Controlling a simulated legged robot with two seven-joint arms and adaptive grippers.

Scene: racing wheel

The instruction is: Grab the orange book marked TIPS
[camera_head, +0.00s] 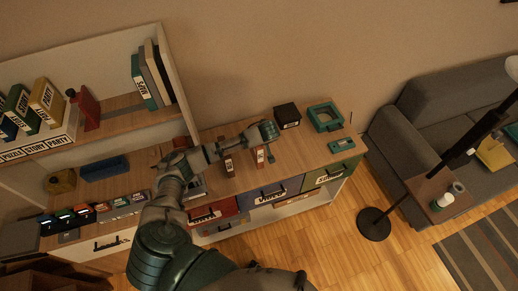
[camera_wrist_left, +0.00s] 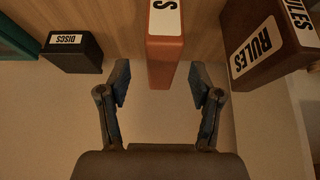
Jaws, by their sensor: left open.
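The orange book (camera_wrist_left: 165,55) stands on the wooden cabinet top. In the left wrist view its white label shows only a letter S; the rest is cut off by the frame edge. My left gripper (camera_wrist_left: 160,85) is open, with one finger on each side of the book's near end and visible gaps on both sides. In the head view my left gripper (camera_head: 264,140) is at the cabinet top, and the orange book (camera_head: 260,156) shows just below it, partly hidden by it. My right gripper is not in view.
A brown RULES book (camera_wrist_left: 265,45) stands close to the right of the orange book in the wrist view. A black DISCS box (camera_wrist_left: 72,52) is on the left. Teal items (camera_head: 325,117) lie farther right on the cabinet. A shelf (camera_head: 175,80) rises at left.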

